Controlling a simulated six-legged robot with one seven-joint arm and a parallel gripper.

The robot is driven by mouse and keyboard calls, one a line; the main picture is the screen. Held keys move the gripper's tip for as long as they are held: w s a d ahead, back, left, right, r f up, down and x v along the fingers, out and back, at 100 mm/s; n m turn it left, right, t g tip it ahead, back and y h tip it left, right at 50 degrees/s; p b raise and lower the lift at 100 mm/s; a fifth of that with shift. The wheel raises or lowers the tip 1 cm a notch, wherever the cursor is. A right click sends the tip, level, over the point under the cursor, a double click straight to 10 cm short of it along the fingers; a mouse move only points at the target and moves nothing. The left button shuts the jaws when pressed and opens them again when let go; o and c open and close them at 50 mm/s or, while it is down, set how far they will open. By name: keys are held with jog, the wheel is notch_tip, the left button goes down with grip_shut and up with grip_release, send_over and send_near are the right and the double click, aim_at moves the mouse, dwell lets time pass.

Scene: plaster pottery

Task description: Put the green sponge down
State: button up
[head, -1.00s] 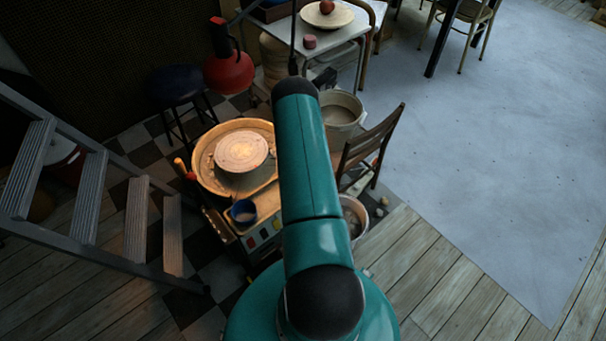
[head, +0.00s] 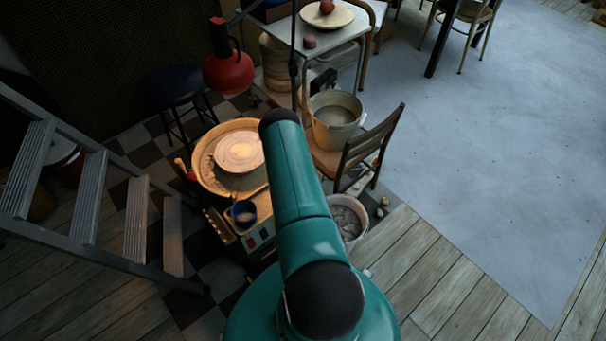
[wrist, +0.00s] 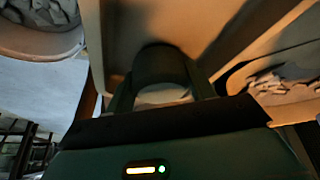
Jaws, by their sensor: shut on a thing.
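My gripper (wrist: 161,82) shows in the wrist view with its two fingers on either side of a dark green, rounded block, which I take for the green sponge (wrist: 160,62). It is shut on the sponge. A pale surface (wrist: 163,95) shows below the sponge, between the fingers. A tan, flat surface lies behind the sponge; I cannot tell whether they touch. In the head view my arm hides the gripper and sponge.
The pottery wheel (head: 238,152) stands in a basin (head: 205,177), with a blue cup (head: 243,213) in front. A bucket (head: 337,135) sits on a wooden chair (head: 372,147); another bucket (head: 346,228) with grey scraps stands below. A stepladder (head: 95,190) stands left.

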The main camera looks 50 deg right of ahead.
jog(key=o, duration=1)
jog(key=shift+a+r, duration=0.1)
jog(key=shift+r, duration=0.4)
jog(key=v, duration=1.1)
jog(key=shift+a+r, duration=0.1)
